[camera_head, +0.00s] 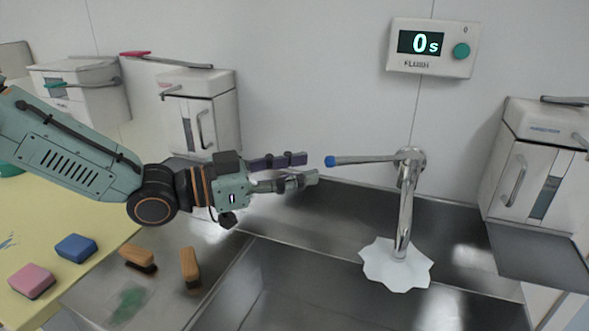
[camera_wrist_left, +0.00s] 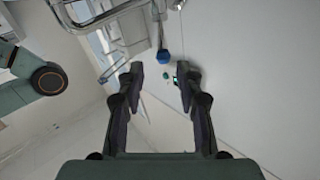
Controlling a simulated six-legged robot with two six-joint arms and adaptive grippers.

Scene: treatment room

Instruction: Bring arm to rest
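My left arm comes in from the left in the head view, and its gripper (camera_head: 312,168) hangs in the air over the back of the steel sink. The two fingers are apart with nothing between them. In the left wrist view the gripper (camera_wrist_left: 159,75) is open and empty too. The tap lever with its blue tip (camera_head: 330,161) lies just to the right of the fingertips, with a small gap in the picture. The blue tip also shows beyond the fingers in the left wrist view (camera_wrist_left: 163,56). My right gripper is not in view.
A timer (camera_head: 432,48) on the wall reads 0 s. Two brushes (camera_head: 190,267) lie on the steel ledge. Blue (camera_head: 76,247) and pink (camera_head: 32,281) sponges lie at left.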

